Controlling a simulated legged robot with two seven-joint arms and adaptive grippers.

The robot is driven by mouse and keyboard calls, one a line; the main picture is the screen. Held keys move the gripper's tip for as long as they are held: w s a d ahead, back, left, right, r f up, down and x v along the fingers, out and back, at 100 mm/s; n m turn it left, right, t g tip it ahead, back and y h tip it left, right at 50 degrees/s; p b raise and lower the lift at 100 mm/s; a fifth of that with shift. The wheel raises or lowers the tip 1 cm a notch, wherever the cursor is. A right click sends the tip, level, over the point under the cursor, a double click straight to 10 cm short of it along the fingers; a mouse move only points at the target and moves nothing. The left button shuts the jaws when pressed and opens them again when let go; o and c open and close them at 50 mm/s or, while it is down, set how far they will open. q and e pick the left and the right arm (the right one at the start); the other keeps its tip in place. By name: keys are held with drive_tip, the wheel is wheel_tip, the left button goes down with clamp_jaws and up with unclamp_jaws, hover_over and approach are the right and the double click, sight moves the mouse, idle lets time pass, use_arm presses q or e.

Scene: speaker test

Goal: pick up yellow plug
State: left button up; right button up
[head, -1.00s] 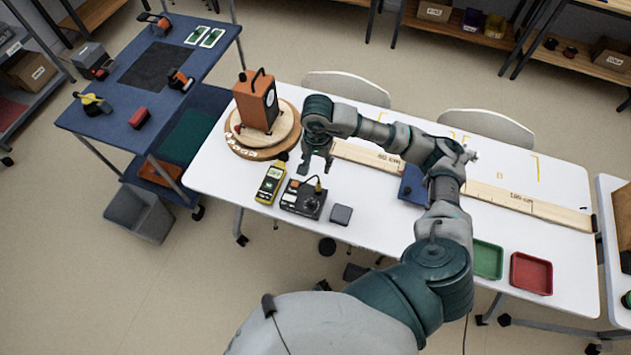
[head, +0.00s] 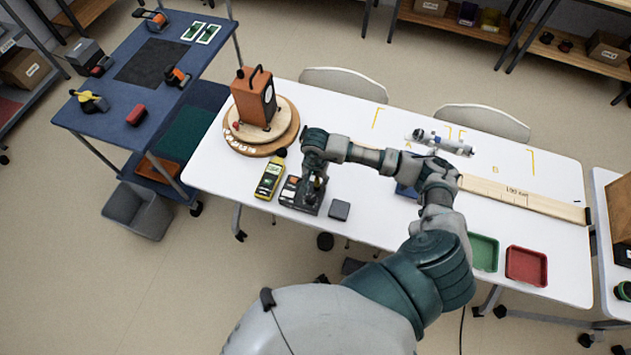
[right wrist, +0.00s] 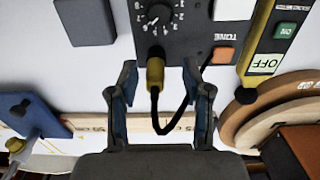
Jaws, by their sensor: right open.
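The yellow plug (right wrist: 155,72) shows in the right wrist view, standing at the edge of the dark tone box (right wrist: 185,30), with a black cable looping from it. My right gripper (right wrist: 158,68) is open, with one finger on each side of the plug and a gap on both sides. In the head view my right gripper (head: 314,182) is low over the tone box (head: 299,196) and hides the plug there. My left gripper is not in view.
A yellow meter (head: 269,180) lies left of the box, and a small dark grey block (head: 339,210) right of it. An orange device (head: 254,97) stands on round wooden discs (head: 284,142) behind. A marked wooden beam (head: 525,201) and green (head: 483,252) and red trays (head: 526,266) lie right.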

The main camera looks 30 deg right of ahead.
drive_tip(key=shift+d, duration=0.3)
drive_tip(key=c, duration=0.8)
drive_tip(key=shift+d, duration=0.2)
clamp_jaws()
drive_tip(key=shift+a, duration=0.2)
